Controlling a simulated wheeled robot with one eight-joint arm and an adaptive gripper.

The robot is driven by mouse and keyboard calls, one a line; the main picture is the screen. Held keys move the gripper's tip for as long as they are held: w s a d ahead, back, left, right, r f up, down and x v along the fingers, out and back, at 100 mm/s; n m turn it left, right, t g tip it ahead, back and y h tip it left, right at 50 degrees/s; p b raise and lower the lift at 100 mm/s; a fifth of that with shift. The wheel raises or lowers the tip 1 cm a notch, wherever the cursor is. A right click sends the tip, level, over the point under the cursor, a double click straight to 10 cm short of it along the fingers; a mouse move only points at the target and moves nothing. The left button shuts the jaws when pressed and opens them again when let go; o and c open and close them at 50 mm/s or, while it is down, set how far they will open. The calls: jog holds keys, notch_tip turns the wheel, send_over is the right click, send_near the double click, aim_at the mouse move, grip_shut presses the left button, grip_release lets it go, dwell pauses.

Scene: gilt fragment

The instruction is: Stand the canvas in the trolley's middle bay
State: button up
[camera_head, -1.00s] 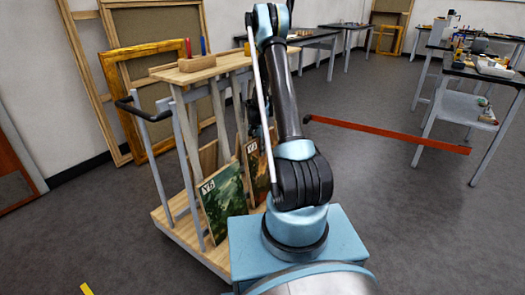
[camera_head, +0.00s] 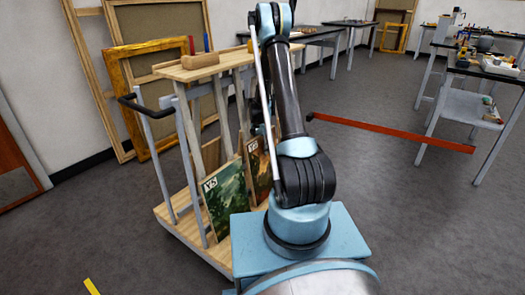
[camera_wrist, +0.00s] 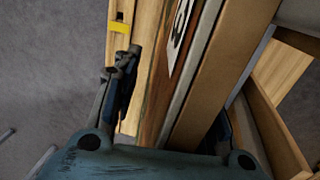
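The trolley (camera_head: 165,215) stands left of my arm, with a pale wooden deck, slanted dividers and a top shelf. A green painted canvas (camera_head: 226,203) with a white label leans in its left bay. A brown-orange canvas (camera_head: 258,170) stands to its right, apparently in the middle bay, partly behind my arm. In the wrist view, a labelled canvas (camera_wrist: 158,100) runs between the fingers of my gripper (camera_wrist: 172,95). The fingers are wide apart, and the left one seems clear of the painted face. The right fingertip is hidden behind brown wood.
A wooden block (camera_head: 201,61) lies on the trolley's top shelf. Frames (camera_head: 150,60) lean on the wall behind. A red bar (camera_head: 390,132) extends right of my arm. Worktables (camera_head: 470,100) stand at the right.

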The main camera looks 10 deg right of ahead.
jog(key=r, duration=0.4)
jog(key=w+a+r, duration=0.1)
jog(key=r, duration=0.6)
jog(key=shift+w+a+r, duration=0.2)
jog(key=shift+r, duration=0.2)
jog(key=shift+s, duration=0.1)
